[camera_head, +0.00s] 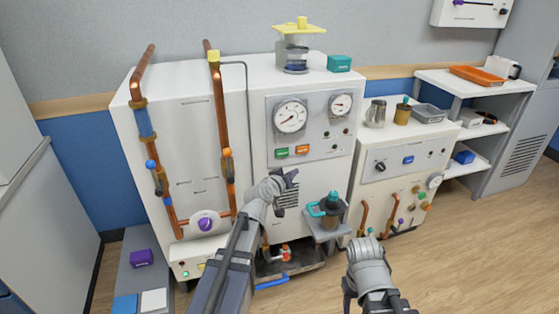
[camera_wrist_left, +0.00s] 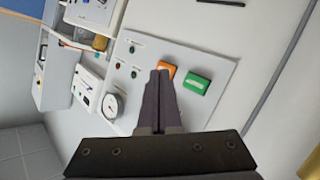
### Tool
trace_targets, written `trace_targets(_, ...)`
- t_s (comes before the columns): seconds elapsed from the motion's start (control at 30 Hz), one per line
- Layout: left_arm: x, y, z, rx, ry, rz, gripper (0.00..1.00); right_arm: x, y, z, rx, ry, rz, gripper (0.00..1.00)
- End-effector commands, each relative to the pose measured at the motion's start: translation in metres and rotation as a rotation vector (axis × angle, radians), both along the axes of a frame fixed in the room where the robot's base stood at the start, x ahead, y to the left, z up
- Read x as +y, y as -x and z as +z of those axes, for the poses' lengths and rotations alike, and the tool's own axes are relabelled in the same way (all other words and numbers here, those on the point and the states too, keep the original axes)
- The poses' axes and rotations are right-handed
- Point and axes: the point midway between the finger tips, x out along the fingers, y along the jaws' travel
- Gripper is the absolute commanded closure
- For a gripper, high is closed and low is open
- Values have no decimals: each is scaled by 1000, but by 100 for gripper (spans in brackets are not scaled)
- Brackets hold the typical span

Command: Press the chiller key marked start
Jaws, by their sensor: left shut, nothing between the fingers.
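The chiller panel (camera_head: 306,124) is on the front of the tall white cabinet. It carries a green key (camera_head: 281,153) and an orange key (camera_head: 303,150) side by side; their lettering is too small to read. Both show in the left wrist view, green key (camera_wrist_left: 197,82) and orange key (camera_wrist_left: 167,70). My left gripper (camera_head: 292,174) is shut and empty, below the keys in the head view. In the left wrist view its fingertips (camera_wrist_left: 160,73) overlap the orange key's edge, with the green key to the right. Contact cannot be told.
Two dials, a large gauge (camera_head: 290,117) and a smaller gauge (camera_head: 341,105), sit above the keys. Copper pipes (camera_head: 221,130) run left of the panel. A small shelf (camera_head: 326,226) holding a dark jug (camera_head: 332,210) juts out below. Open floor lies at right.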

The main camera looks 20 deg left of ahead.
Motion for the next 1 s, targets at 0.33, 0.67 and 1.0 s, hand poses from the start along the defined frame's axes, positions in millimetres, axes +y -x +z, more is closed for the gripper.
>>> trace_targets(0.33, 2, -1, 0, -6, 3, 6, 100, 0, 0, -1, 0, 0, 0, 50)
trace_targets(0.67, 15, -22, 0, -5, 3, 7, 100, 0, 0, -1, 0, 0, 0, 50)
trace_targets(1.0, 40, -58, 0, -5, 4, 8, 100, 0, 0, -1, 0, 0, 0, 50)
